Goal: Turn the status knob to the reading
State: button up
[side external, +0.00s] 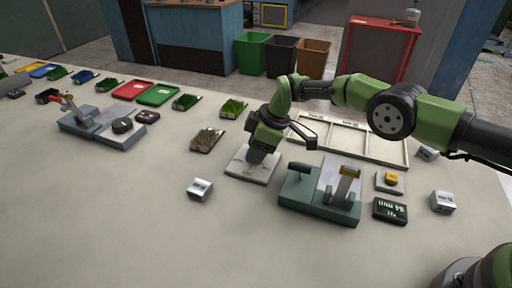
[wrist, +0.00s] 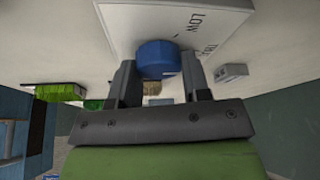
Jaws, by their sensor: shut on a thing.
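The status knob (wrist: 156,55) is a round blue knob on a white plate (wrist: 115,25) in the wrist view. The word LOW and part of another label are printed on the plate beside it. In the side view the white plate (side external: 236,168) lies flat on the table, and the knob is hidden by my gripper (side external: 259,157). In the wrist view my gripper (wrist: 159,75) has one finger on each side of the knob and is shut on it. I cannot see a pointer on the knob. A dark display (side external: 390,210) with green characters lies at the right.
A green fixture with levers (side external: 320,198) stands right of the plate, with a yellow button (side external: 391,179) beyond it. A small grey block (side external: 200,189) sits front left. A white divided frame (side external: 350,140) lies behind. The front left table is clear.

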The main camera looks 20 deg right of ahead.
jog(key=m+t+h, duration=0.1)
jog(key=m, duration=0.3)
jog(key=shift+m, duration=0.3)
jog(key=o, duration=0.9)
jog(key=v, duration=1)
jog(key=shift+s+a, duration=0.1)
